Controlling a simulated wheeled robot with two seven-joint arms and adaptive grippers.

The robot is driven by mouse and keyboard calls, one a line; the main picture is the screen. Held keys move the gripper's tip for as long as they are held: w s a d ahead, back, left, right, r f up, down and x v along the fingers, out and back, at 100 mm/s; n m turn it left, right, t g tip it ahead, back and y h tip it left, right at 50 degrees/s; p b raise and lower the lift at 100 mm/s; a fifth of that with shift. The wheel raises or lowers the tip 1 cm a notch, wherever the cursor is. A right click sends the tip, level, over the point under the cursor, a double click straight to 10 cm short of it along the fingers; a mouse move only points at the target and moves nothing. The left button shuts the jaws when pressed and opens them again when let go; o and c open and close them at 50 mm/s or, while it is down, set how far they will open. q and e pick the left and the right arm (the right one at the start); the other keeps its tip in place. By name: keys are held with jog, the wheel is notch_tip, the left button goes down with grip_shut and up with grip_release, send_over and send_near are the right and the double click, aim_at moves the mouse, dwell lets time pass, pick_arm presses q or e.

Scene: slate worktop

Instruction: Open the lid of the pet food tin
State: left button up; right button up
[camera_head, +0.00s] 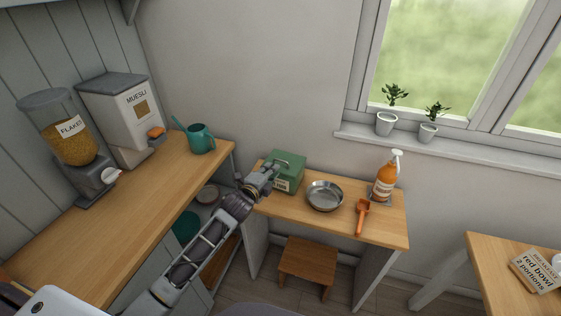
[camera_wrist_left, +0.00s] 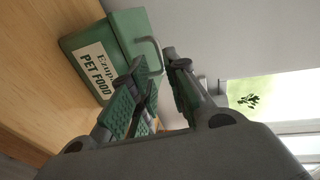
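The pet food tin (camera_head: 289,180) is a green box with a pale label and stands at the back left of the small wooden table. Its lid (camera_head: 291,160) is down and carries a bar handle. In the left wrist view the tin (camera_wrist_left: 84,45) shows its "PET FOOD" label and the grey-green handle (camera_wrist_left: 149,43). My left gripper (camera_head: 270,169) is at the left side of the tin, near the handle. In the wrist view its fingers (camera_wrist_left: 155,65) are apart, with the handle at their tips; I cannot tell whether they touch it. My right gripper is not in view.
On the same table are a metal bowl (camera_head: 325,196), an orange scoop (camera_head: 361,216) and an orange pump bottle (camera_head: 385,177). A long counter (camera_head: 130,215) at the left holds two dispensers and a teal watering can (camera_head: 201,139). A stool (camera_head: 308,262) stands below the table.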

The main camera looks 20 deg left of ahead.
aim_at(280, 160)
pick_arm(q)
jog(key=shift+x, duration=2.9)
jog(key=shift+w+d+f, duration=0.1)
jog(key=shift+w+f, duration=0.05)
jog(key=shift+w, duration=0.55)
jog(key=shift+w+d+f, duration=0.1)
jog(key=shift+w+f, duration=0.05)
jog(key=shift+w, duration=0.75)
jog(key=c, duration=0.4)
grip_shut()
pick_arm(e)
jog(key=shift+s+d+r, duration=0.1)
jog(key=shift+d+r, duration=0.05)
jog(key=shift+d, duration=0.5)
